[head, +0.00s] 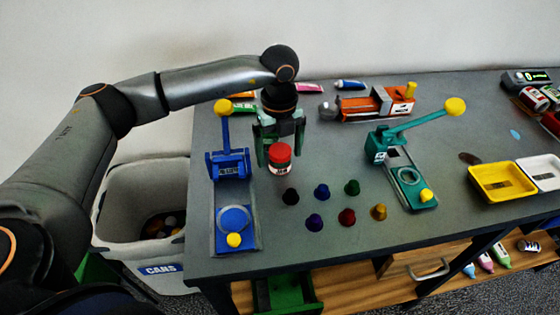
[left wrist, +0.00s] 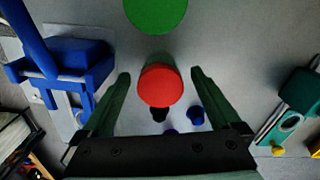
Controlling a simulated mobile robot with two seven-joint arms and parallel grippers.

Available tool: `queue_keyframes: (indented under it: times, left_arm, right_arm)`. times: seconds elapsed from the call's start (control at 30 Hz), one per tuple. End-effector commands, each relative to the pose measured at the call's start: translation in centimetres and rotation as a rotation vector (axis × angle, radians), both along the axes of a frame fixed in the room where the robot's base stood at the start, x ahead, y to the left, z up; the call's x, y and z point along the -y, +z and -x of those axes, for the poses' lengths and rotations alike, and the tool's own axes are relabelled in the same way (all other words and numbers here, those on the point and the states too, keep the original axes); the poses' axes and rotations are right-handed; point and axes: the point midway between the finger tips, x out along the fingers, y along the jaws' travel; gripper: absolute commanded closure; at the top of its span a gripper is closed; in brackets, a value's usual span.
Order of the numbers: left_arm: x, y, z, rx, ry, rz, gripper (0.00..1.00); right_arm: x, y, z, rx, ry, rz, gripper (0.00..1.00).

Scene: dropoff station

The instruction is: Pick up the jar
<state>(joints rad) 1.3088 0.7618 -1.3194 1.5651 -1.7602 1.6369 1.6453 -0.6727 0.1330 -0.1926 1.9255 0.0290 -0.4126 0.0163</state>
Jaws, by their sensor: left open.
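In the left wrist view the red lid (left wrist: 160,85) lies between the two fingers of the left gripper (left wrist: 160,78), with a gap on each side. The jar's body is mostly hidden under the lid there. A round green top (left wrist: 155,14) shows just beyond the red lid in that view. My right gripper is not in view.
A blue lever device (head: 228,163) stands left of the jar, a teal lever device (head: 405,175) right. Several small coloured pegs (head: 347,217) stand in front. An orange machine (head: 375,103) is behind. Yellow (head: 502,184) and white trays (head: 540,172) lie right. A cans bin (head: 135,215) stands left.

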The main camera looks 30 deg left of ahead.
Motion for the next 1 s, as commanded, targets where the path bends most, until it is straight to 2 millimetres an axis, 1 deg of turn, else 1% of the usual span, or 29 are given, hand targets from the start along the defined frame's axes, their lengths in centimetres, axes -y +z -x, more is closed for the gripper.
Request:
queue_keyframes:
  times: [0.17,0.9,1.0]
  left_arm:
    - [0.0,0.0,-0.01,0.0,0.0,0.0,0.04]
    - [0.01,0.05,-0.02,0.0,-0.001,0.0,0.87]
    - [0.02,0.08,-0.02,0.001,-0.001,0.001,0.96]
  right_arm:
    - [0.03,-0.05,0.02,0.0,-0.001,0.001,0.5]
    - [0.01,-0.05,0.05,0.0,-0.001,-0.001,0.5]
    - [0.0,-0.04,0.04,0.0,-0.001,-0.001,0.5]
